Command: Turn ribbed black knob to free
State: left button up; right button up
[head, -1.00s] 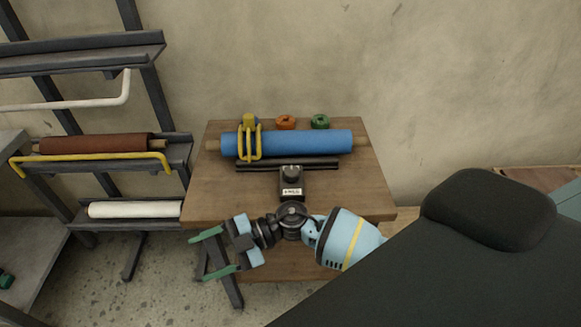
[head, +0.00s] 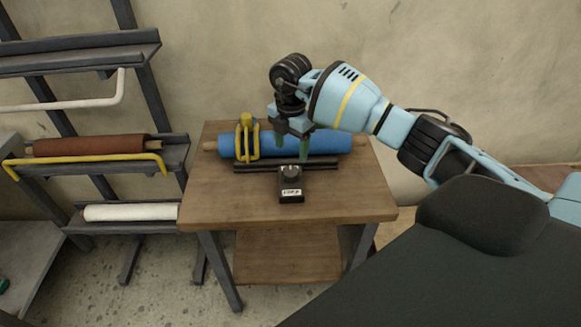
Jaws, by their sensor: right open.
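The black knob (head: 290,172) sits on top of a small black block (head: 291,186) with a white label, at the middle of the wooden table. The label's text is too small to read. My right gripper (head: 292,150) is open and points down above and just behind the knob, in front of the blue roll (head: 325,143). Its green fingertips are apart with nothing between them, and they do not appear to touch the knob. My left gripper is not in view.
A yellow clamp (head: 246,140) stands around the blue roll's left part. A dark bar (head: 255,166) runs behind the block. The front of the wooden table (head: 230,205) is clear. A rack at left holds a brown roll (head: 88,145) and a white roll (head: 130,212).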

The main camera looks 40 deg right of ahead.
aim_at(291, 171)
jog(key=shift+f, duration=3.95)
jog(key=shift+c, duration=0.2)
jog(key=c, duration=0.9)
